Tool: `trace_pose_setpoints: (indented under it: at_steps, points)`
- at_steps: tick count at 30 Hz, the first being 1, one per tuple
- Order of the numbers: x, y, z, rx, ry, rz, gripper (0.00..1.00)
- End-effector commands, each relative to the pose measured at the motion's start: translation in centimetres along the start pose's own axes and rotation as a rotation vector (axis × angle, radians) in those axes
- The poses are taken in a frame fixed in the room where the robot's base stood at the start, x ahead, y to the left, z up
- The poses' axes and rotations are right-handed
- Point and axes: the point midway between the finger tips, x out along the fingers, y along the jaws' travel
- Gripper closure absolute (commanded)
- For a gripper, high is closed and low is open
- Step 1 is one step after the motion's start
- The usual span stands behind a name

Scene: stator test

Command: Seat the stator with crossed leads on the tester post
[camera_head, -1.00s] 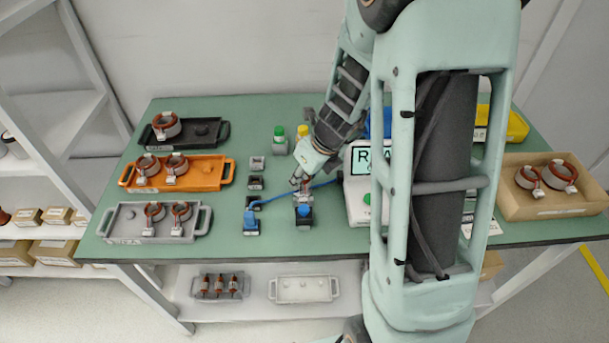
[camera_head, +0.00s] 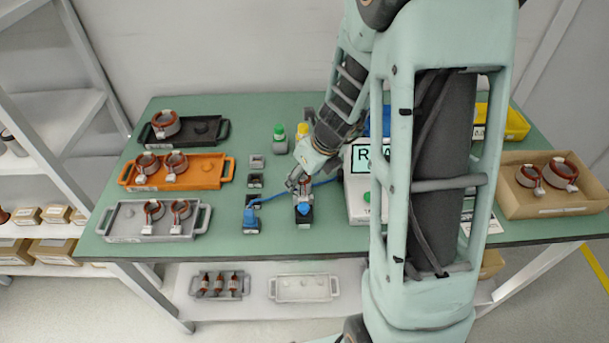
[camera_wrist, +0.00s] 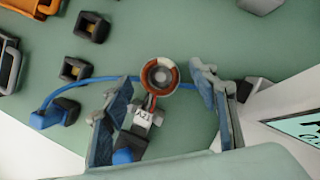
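A copper-red stator ring (camera_wrist: 172,88) sits around a grey round post top (camera_wrist: 160,73) in the wrist view. Its short leads run down to a white tag (camera_wrist: 142,117). My gripper (camera_wrist: 160,82) is open, one finger on each side of the ring, with visible gaps. It also shows in the head view (camera_head: 301,184), partly covering the stator. Whether the leads cross, and whether the ring is fully down, I cannot tell.
Grey (camera_head: 125,238), orange (camera_head: 205,184) and black (camera_head: 207,143) trays with stators stand at the left. A blue cable (camera_wrist: 92,84) crosses behind the fixture. The tester box (camera_head: 357,208) stands close right, and a cardboard box (camera_head: 545,210) with two stators farther right.

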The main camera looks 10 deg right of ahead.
Motion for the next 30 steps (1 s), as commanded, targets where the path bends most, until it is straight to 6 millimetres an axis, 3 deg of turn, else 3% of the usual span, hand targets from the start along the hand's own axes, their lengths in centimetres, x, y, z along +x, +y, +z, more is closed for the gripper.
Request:
trace_pose_setpoints:
  at_steps: [11, 30]
  points:
    - [-0.7, 0.0, 0.1, -0.001, -0.001, -0.001, 0.46]
    - [-10.4, 0.0, 0.1, -0.001, -0.004, -0.001, 0.46]
